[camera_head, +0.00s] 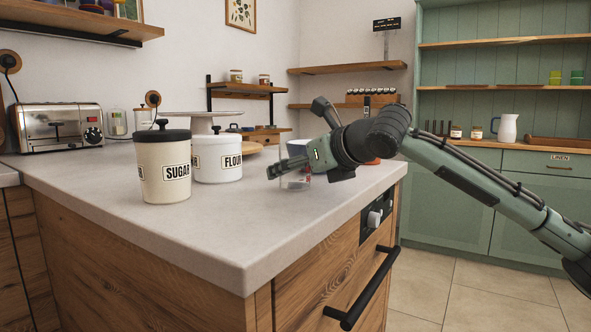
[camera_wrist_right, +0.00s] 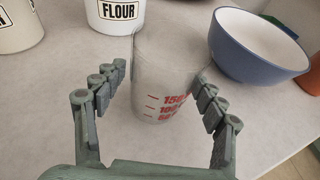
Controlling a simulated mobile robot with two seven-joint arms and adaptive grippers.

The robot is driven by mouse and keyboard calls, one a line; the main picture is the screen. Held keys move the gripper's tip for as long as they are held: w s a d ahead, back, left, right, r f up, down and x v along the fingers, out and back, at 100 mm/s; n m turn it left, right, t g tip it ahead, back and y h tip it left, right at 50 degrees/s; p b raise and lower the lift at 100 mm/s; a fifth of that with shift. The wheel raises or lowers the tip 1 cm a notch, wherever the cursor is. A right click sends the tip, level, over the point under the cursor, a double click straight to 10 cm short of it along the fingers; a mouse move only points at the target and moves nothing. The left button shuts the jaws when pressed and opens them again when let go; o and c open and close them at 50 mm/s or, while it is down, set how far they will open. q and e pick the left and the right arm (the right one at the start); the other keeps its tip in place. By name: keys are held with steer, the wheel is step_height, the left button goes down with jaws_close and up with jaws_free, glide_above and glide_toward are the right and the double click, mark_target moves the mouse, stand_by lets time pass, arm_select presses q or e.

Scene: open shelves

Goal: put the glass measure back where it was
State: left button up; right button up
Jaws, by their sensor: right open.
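The glass measure (camera_wrist_right: 163,85) is clear with red markings and stands upright on the grey counter. In the head view it shows only in part (camera_head: 296,182), below and behind my right gripper (camera_head: 286,167). In the right wrist view my right gripper (camera_wrist_right: 161,80) is open, with one finger on each side of the measure. I cannot tell whether either finger touches it. My left gripper is not in view.
A blue bowl (camera_wrist_right: 258,45) stands close to the measure on its right. The flour canister (camera_head: 217,158) and sugar canister (camera_head: 163,165) stand to the left. A toaster (camera_head: 58,126) is at the far left. The counter front (camera_head: 230,225) is clear.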

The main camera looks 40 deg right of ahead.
steer(key=shift+s+r, duration=0.1)
steer(key=shift+r, duration=0.15)
steer(key=v, duration=0.6)
steer(key=shift+s+d, duration=0.1)
steer(key=shift+s, duration=0.05)
steer(key=v, duration=0.4)
steer(key=shift+b, duration=0.3)
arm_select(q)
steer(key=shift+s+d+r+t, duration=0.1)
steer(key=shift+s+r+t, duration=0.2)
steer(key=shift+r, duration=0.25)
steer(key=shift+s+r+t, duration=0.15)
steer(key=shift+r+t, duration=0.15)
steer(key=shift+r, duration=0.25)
arm_select(e)
steer(key=shift+v, duration=0.75)
